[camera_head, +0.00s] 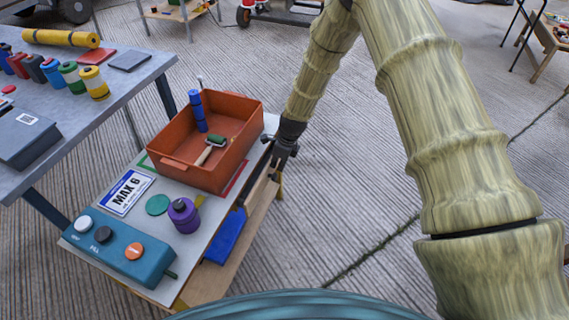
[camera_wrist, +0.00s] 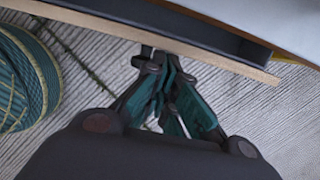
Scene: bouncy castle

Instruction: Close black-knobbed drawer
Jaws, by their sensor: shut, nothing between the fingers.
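The drawer (camera_head: 259,190) is under the right edge of the white-topped workbench (camera_head: 180,202). Its wooden front shows in the wrist view as a pale strip (camera_wrist: 90,22). A dark grey band lies between that strip and the white top, so the drawer appears partly open. A black knob (camera_wrist: 147,52) on the outer side of the front is right by my fingertips. My gripper (camera_head: 276,170) is shut and empty at the outer side of the drawer front, its teal fingers (camera_wrist: 170,68) pointing at it. Whether they touch is unclear.
An orange-red bin (camera_head: 190,172) with a blue roller and a green-headed tool stands on the bench. A purple canister (camera_head: 184,216) and teal button box (camera_head: 115,250) are nearer. A blue bin (camera_head: 226,238) sits below.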

